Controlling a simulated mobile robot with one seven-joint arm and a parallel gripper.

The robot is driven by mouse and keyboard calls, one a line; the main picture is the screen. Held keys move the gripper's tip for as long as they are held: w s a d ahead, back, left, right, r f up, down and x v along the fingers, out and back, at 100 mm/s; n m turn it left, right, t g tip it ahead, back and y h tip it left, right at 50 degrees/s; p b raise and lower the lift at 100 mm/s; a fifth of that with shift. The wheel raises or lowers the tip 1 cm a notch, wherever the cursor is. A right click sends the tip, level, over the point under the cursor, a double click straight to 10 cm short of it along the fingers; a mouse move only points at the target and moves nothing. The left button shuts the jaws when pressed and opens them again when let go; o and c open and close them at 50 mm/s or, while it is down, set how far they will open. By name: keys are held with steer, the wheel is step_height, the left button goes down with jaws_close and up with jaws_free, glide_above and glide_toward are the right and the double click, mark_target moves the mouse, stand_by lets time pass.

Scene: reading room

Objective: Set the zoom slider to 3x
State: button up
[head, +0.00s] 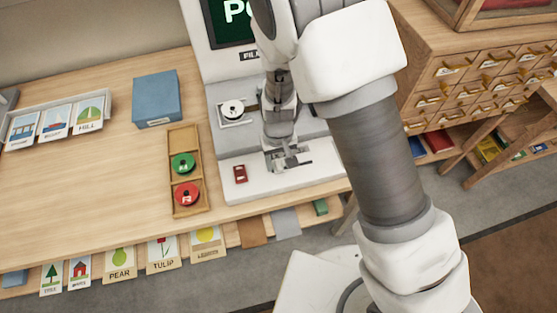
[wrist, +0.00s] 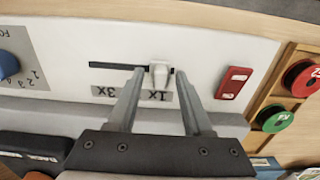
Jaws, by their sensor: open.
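The zoom slider shows in the wrist view as a white knob (wrist: 160,74) at the right end of a dark slot (wrist: 108,66) in the pale panel. Below the slot are labels reading 1x (wrist: 159,95) and 3x (wrist: 104,91); the knob is above the 1x label. My gripper (wrist: 159,72) is open, one finger on each side of the knob. I cannot tell whether either finger touches it. The left finger covers part of the panel between the labels. In the head view my gripper (head: 284,155) is low over the machine's front panel (head: 262,188), and the knob is hard to make out there.
A red switch (wrist: 233,82) is right of the slider. A blue dial (wrist: 8,66) with numbers is at the far left. A wooden tray (head: 170,157) with green (head: 183,163) and red (head: 187,195) reels lies beside the machine. A blue box (head: 156,99) stands behind it.

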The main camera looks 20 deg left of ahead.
jaws_close()
stand_by(1.4)
